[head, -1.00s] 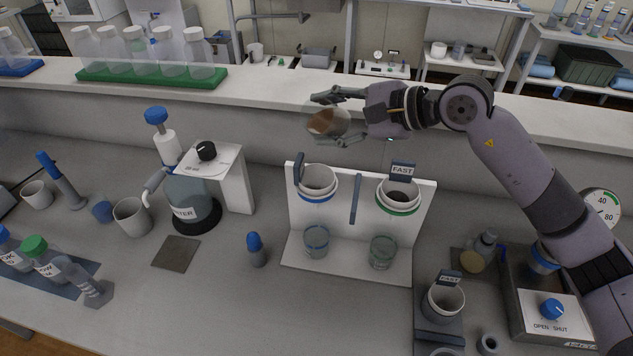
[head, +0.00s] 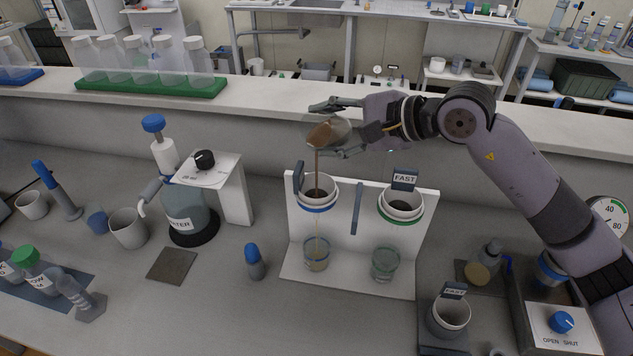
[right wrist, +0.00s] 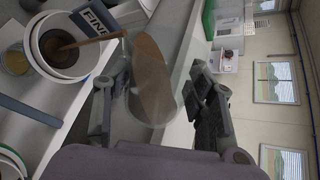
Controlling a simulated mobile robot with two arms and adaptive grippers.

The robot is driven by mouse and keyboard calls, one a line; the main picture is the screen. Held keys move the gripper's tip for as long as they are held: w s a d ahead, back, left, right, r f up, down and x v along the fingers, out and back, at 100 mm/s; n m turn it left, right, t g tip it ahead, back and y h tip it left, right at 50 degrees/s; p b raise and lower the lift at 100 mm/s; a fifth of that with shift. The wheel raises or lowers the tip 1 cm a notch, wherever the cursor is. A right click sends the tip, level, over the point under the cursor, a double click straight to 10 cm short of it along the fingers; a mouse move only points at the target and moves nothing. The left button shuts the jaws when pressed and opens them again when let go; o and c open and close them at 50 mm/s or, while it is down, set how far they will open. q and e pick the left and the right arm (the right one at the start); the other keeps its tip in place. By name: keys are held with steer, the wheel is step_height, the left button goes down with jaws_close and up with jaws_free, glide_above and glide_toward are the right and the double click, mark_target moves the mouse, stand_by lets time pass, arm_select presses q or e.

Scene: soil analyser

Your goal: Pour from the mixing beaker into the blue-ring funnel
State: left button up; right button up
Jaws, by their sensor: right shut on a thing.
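My right gripper (head: 338,128) is shut on the clear mixing beaker (head: 322,133), which is tilted and holds brown slurry. A brown stream (head: 317,165) falls from its lip into the blue-ring funnel (head: 317,189) below. The beaker (right wrist: 150,80) fills the middle of the right wrist view, with the stream entering the funnel (right wrist: 65,45) marked FINE. Liquid drips on into the glass (head: 316,255) under that funnel, which has some yellowish liquid in it. My left gripper is not in view.
The green-ring funnel (head: 400,205) marked FAST stands to the right on the same white stand (head: 350,278), over another glass (head: 385,264). A water dispenser (head: 187,210) stands left. A blue-capped vial (head: 254,262) stands in front of the stand's left side.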

steer(key=shift+w+d+r+m+g+y+b, duration=0.1)
steer(key=shift+m+g+y+b, duration=0.3)
steer(key=shift+m, duration=0.3)
steer(key=r+m+y, duration=0.1)
steer(key=m+g, duration=0.1)
steer(key=shift+s+r+m+y, duration=0.2)
steer(key=shift+r+m+y, duration=0.1)
steer(key=shift+r+y, duration=0.1)
steer(key=m+b, duration=0.1)
steer(key=f+g+y+b, duration=0.1)
steer(key=f+m, duration=0.1)
steer(key=shift+s+a+f+m+b, duration=0.15)
steer(key=shift+s+a+m+b, duration=0.15)
steer(key=shift+a+b, duration=0.1)
steer(key=shift+w+r+p, duration=0.15)
steer(key=shift+r+p, duration=0.5)
steer(key=shift+r, duration=0.1)
steer(key=shift+s+r, duration=0.2)
steer(key=shift+r, duration=0.55)
steer(key=shift+w+r+p, duration=0.1)
steer(key=shift+r+p, duration=0.45)
steer(key=shift+r, duration=0.25)
